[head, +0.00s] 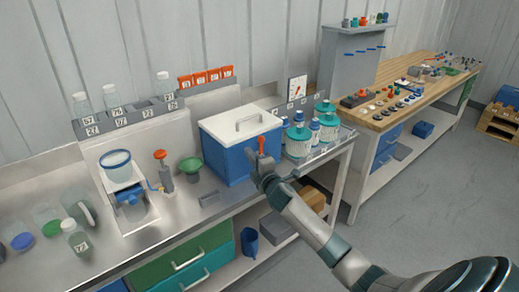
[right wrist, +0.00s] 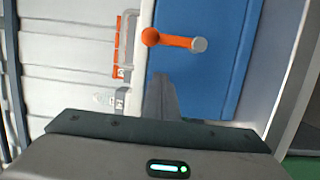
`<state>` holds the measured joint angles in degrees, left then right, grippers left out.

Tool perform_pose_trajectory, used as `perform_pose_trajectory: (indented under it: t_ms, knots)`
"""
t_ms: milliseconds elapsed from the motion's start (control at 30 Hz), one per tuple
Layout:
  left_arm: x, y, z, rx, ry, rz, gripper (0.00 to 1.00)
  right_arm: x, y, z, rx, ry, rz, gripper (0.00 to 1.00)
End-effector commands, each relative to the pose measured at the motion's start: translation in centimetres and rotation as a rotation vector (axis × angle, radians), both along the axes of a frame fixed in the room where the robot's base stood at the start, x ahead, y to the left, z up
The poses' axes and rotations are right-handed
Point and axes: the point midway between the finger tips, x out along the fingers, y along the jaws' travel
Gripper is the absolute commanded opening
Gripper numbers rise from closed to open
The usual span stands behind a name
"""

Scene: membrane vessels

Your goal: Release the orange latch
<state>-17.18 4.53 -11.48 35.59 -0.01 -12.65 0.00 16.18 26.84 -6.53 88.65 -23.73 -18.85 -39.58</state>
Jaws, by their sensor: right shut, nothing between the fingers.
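The orange latch (head: 262,143) is on the front of a blue box (head: 226,160) with a white handled lid (head: 240,124). In the right wrist view the latch (right wrist: 174,40) is a short orange bar with a round orange knob at one end and a grey cylinder at the other. My right gripper (head: 261,166) is shut and empty in front of the box, close to the latch. In the right wrist view its fingertips (right wrist: 160,76) point at the latch with a small gap showing. My left gripper is out of view.
Numbered bottles (head: 112,97) line a rack behind. The steel bench (head: 180,215) is bare in front of the box.

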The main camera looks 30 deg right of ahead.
Motion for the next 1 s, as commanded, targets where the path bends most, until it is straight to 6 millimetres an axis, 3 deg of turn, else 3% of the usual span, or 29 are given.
perform_pose_trajectory:
  t_ms: [100, 300, 1000]
  knots:
    - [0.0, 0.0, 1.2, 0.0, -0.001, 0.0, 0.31, -0.1, -2.1, 0.2, -0.001, 0.004, -0.005, 0.0]
    - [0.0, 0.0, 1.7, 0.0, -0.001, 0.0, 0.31, 0.1, -3.6, 0.1, -0.001, 0.002, -0.002, 0.0]
    - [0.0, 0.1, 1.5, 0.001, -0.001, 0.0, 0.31, 1.0, -3.9, 0.0, 0.025, 0.003, -0.002, 0.0]
